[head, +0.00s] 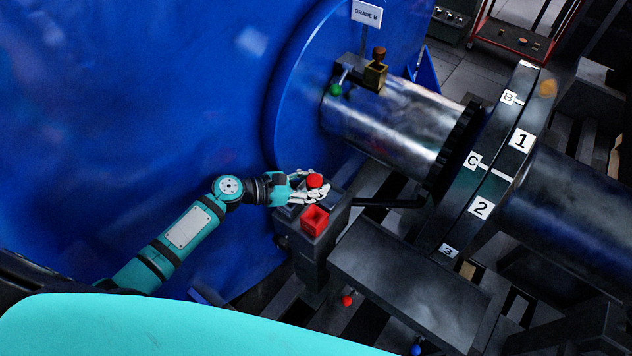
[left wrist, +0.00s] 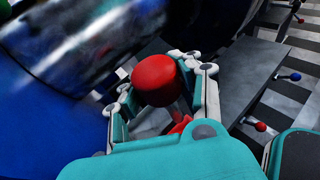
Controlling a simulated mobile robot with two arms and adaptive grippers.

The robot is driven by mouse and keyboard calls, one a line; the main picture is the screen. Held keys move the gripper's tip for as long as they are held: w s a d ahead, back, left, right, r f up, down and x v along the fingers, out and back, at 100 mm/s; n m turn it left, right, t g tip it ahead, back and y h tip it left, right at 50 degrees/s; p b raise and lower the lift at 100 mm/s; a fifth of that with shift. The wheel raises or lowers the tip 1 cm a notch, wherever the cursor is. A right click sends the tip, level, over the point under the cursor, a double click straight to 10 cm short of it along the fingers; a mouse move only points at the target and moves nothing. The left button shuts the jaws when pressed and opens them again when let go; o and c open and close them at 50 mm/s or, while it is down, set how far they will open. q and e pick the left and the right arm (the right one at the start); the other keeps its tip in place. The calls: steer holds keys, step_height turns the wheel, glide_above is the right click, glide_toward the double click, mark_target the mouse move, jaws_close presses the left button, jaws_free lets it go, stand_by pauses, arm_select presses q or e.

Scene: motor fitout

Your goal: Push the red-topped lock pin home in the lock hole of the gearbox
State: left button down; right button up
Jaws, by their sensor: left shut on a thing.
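The lock pin's round red top (head: 315,180) is between the fingers of my left gripper (head: 308,192), which is shut on it. In the left wrist view the red top (left wrist: 158,80) sits large between the two white-and-teal fingers (left wrist: 165,105). The pin's shank is mostly hidden by the fingers. The gripper is over the back of a dark stand (head: 312,262), beside a red square holder (head: 314,220). I cannot tell whether the pin touches the stand. I cannot make out the lock hole. My right gripper is not in view.
A large blue housing (head: 150,120) fills the left. A metal shaft (head: 395,120) leads right to a dark coupling disc (head: 480,205) with lettered and numbered labels. A flat dark plate (head: 410,285) lies right of the stand.

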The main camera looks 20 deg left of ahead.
arm_select(q)
steer(key=shift+f, duration=0.1)
step_height(320, 180, down, 4)
steer(key=b, duration=0.3)
steer(key=shift+f+b, duration=0.7)
steer(key=shift+b, duration=0.15)
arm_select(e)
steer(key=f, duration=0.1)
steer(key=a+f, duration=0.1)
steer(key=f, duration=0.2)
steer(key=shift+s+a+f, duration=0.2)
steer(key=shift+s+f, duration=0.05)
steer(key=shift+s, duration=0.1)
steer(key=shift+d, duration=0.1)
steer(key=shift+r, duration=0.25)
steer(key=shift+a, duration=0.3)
arm_select(q)
steer(key=shift+p, duration=0.5)
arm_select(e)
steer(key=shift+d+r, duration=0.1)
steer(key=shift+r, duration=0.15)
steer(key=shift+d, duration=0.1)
